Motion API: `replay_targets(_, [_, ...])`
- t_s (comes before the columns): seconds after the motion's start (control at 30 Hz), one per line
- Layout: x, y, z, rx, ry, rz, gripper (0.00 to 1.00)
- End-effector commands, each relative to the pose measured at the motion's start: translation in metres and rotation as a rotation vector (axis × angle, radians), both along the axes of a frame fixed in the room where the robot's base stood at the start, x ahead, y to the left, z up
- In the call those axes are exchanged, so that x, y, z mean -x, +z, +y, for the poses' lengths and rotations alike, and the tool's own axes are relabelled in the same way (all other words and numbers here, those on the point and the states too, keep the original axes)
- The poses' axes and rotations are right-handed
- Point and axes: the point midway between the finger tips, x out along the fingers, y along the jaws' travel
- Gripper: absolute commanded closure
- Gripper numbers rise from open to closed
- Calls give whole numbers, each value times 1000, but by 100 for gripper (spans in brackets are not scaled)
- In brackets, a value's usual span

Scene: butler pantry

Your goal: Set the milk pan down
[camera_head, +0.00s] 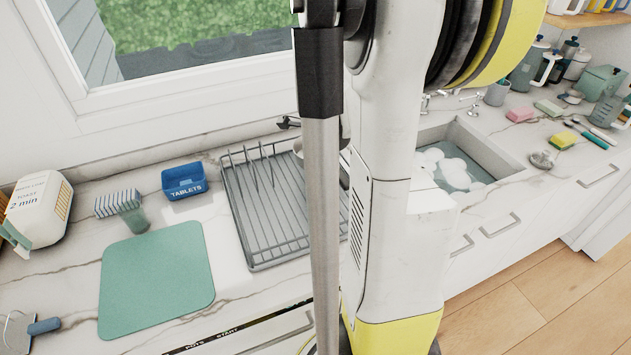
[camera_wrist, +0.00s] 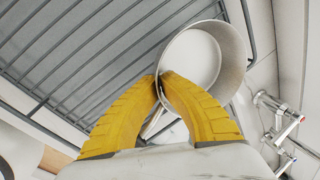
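The milk pan (camera_wrist: 234,60) is a round, light grey metal pan, seen from above in the wrist view with its empty inside showing. My gripper (camera_wrist: 160,77) has yellow fingers closed together at the handle where it joins the pan's near wall. Part of the handle shows between the fingers. The pan overlaps the right side of the grey wire drying rack (camera_wrist: 90,45); I cannot tell whether it touches it. In the head view the rack (camera_head: 262,210) stands on the counter, and my arm hides its right part, my gripper and most of the pan.
Left of the rack are a blue tablets box (camera_head: 184,181), a brush (camera_head: 128,209) and a green mat (camera_head: 156,277). A sink (camera_head: 490,150) with suds lies to the right. A metal tap (camera_wrist: 280,118) is near the pan in the wrist view.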

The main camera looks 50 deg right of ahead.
Motion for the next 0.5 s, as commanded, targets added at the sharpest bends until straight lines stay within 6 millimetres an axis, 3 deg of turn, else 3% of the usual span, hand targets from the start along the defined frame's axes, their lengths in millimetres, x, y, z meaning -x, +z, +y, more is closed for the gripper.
replay_targets(0.17, [-2,-13,1,1,0,1,100])
replay_targets(0.33, [-2,-41,1,0,0,0,100])
replay_targets(0.5, [-2,-41,1,1,0,1,100])
